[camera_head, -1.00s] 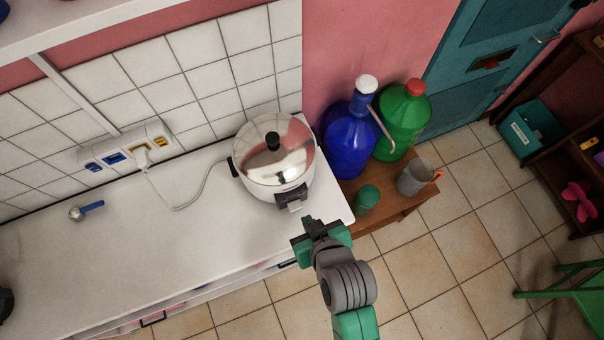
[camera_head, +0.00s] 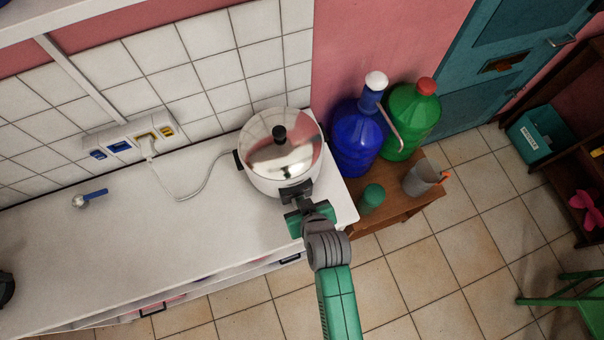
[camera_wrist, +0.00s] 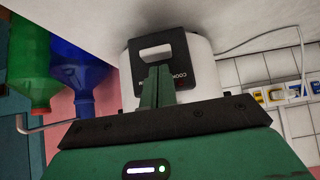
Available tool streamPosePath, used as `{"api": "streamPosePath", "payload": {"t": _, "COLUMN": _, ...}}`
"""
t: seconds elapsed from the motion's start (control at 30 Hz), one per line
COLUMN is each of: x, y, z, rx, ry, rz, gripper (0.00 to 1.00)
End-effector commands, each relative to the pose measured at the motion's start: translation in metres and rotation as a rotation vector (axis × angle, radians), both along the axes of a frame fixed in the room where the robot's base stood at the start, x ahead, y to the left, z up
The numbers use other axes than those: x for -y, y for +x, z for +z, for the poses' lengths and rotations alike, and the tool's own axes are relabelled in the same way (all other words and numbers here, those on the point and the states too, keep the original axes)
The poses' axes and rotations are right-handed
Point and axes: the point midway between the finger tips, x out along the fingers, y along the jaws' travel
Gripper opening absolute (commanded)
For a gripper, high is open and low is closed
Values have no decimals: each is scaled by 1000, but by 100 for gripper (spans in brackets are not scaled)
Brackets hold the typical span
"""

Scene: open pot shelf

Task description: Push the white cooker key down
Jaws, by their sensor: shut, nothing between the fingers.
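The white cooker (camera_head: 262,182) with its shiny lid and black knob stands at the right end of the white counter. In the wrist view, which looks upside down, its black front panel (camera_wrist: 186,72) carries the white key (camera_wrist: 156,51). My gripper (camera_head: 298,196) is shut and empty, right in front of the panel. In the wrist view its closed fingertips (camera_wrist: 156,68) overlap the panel beside the key. Whether they touch the panel or key, I cannot tell. In the head view my gripper hides the key.
A white cord (camera_head: 190,194) runs from the cooker to the wall socket strip (camera_head: 134,138). A blue bottle (camera_head: 354,148), a green bottle (camera_head: 413,118), a green can (camera_head: 371,197) and a grey mug (camera_head: 421,178) stand on a wooden table to the right. The counter's left middle is mostly clear.

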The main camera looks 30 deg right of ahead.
Motion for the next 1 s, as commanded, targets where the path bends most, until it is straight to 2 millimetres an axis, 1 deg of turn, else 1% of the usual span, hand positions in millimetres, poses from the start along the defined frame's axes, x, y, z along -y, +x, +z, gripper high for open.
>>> {"api": "streamPosePath", "payload": {"t": 0.03, "x": 0, "y": 0, "z": -4, "rx": 0, "ry": 1, "rz": -1, "gripper": 0}}
{"api": "streamPosePath", "payload": {"t": 0.13, "x": 0, "y": 0, "z": -9, "rx": 1, "ry": 1, "rz": -1, "gripper": 0}}
{"api": "streamPosePath", "payload": {"t": 0.47, "x": 0, "y": 0, "z": -10, "rx": 1, "ry": 0, "rz": 0, "gripper": 0}}
{"api": "streamPosePath", "payload": {"t": 0.7, "x": -1, "y": 0, "z": -34, "rx": 0, "ry": 0, "rz": 1, "gripper": 0}}
{"api": "streamPosePath", "payload": {"t": 1.0, "x": -1, "y": -1, "z": -32, "rx": -4, "ry": 1, "rz": 1, "gripper": 0}}
